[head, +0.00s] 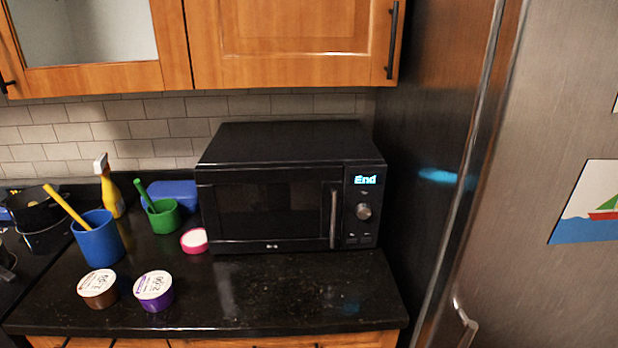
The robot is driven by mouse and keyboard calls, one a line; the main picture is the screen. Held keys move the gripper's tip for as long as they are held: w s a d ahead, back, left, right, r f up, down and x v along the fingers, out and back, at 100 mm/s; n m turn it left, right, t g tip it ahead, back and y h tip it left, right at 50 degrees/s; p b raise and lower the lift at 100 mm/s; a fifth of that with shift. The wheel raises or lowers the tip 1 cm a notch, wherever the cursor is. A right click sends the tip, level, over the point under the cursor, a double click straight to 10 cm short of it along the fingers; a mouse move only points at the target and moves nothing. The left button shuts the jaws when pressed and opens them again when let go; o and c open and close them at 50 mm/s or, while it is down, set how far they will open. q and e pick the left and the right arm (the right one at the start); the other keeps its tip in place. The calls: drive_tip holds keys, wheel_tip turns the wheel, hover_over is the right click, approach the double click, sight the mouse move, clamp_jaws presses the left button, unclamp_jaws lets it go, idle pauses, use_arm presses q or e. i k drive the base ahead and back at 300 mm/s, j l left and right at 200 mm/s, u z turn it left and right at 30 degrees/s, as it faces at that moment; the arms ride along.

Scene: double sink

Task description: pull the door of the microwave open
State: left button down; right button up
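A black microwave (288,188) stands on the dark countertop against the tiled wall, in the middle of the head view. Its door (262,211) looks shut, with a dark window and a vertical metal handle (333,216) near the door's right edge. To the right of the handle is a control panel with a lit display (366,180) reading "End" and a round knob (364,211). Neither of my grippers shows in the head view.
A tall metal fridge (545,130) stands close on the right. Wooden cabinets (295,40) hang above. On the counter's left are a blue cup (98,240), a green cup (163,217), a yellow spray bottle (112,196) and small tubs (154,290). The counter (290,290) before the microwave is clear.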

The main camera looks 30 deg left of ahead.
sight(268, 207)
drive_tip(key=u, duration=0.4)
drive_tip(key=j+u, duration=0.15)
drive_tip(key=u, duration=0.2)
drive_tip(key=j+u, duration=0.1)
drive_tip(key=u, duration=0.3)
